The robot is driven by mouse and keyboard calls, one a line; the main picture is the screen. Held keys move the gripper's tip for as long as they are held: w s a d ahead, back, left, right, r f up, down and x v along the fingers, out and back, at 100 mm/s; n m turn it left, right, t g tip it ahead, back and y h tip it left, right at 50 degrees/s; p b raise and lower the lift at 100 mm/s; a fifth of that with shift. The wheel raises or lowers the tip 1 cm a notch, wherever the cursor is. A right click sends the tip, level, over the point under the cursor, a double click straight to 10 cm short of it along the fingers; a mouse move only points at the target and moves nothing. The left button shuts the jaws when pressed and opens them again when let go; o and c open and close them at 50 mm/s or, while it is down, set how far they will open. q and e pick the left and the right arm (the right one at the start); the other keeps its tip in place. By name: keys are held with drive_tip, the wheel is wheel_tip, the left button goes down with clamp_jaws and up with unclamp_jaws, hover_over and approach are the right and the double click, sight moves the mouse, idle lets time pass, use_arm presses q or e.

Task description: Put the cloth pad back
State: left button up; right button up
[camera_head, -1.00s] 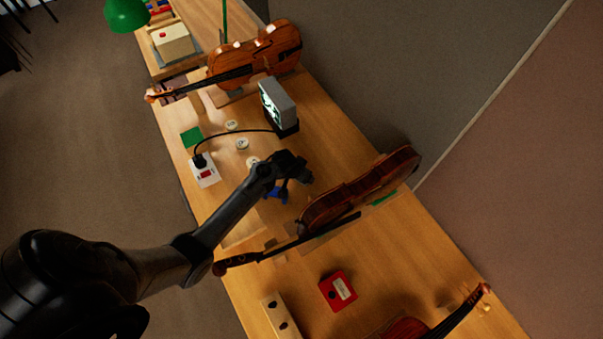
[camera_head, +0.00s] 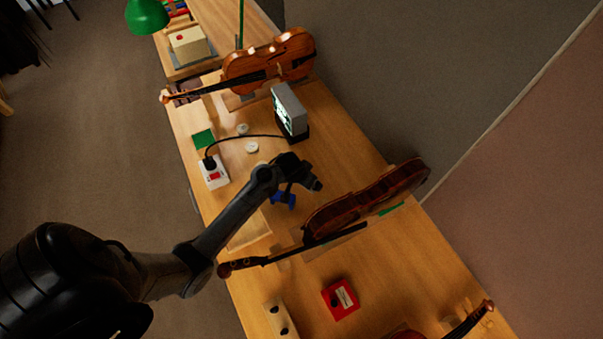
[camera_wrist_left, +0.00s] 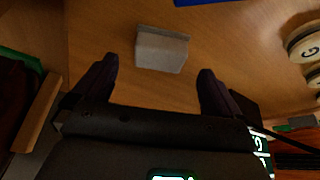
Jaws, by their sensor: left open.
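My left gripper (camera_head: 304,184) hangs over the bench between the tuner-like screen and the middle violin. In the left wrist view, its two fingers (camera_wrist_left: 158,85) are apart with nothing between them. A small grey block (camera_wrist_left: 162,50) lies on the wood just ahead of the fingers, untouched; it may be the cloth pad, but I cannot tell its material. In the head view the arm hides it. A flat green square (camera_head: 203,139) lies by the white socket box. A blue thing (camera_head: 283,198) shows below the gripper, partly hidden; a blue edge (camera_wrist_left: 205,2) shows in the wrist view. My right gripper is out of view.
The middle violin (camera_head: 365,198) lies close right of the gripper, with green beneath it. The screen (camera_head: 289,108) stands behind, its black cable running to the socket box (camera_head: 213,172). Round lettered discs (camera_wrist_left: 303,42) lie nearby. A red box (camera_head: 340,299) sits nearer the front.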

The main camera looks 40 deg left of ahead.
use_arm(q)
drive_tip(key=p+v, duration=0.1)
drive_tip(key=v, duration=0.6)
drive_tip(key=shift+r, duration=0.25)
drive_tip(key=shift+s+d, duration=0.1)
drive_tip(key=shift+m+g, duration=0.3)
drive_tip(key=shift+g, duration=0.5)
drive_tip(key=s+p, duration=0.1)
drive_tip(key=s, duration=0.1)
drive_tip(key=s+f+p, duration=0.1)
drive_tip(key=s, duration=0.2)
drive_tip(key=s+d+p, duration=0.1)
drive_tip(key=s+p, duration=0.1)
drive_tip(key=shift+s+f, duration=0.15)
drive_tip(key=shift+s, duration=0.05)
drive_tip(key=s+d+r+p, duration=0.2)
drive_tip(key=s+d+r, duration=0.1)
drive_tip(key=r, duration=0.3)
drive_tip(key=s+d+r+m+p, duration=0.1)
drive_tip(key=s+d+r+p, duration=0.1)
drive_tip(key=s+d+r, duration=0.2)
drive_tip(key=s+d+r+m+p, duration=0.1)
drive_tip(key=s+d+r+p, duration=0.1)
drive_tip(key=s+r, duration=0.4)
wheel_tip(320, 180, up, 4)
drive_tip(key=shift+d+r+t+p, duration=0.15)
drive_tip(key=shift+d+t+p, duration=0.2)
drive_tip(key=shift+d, duration=0.55)
drive_tip(key=shift+s, duration=0.15)
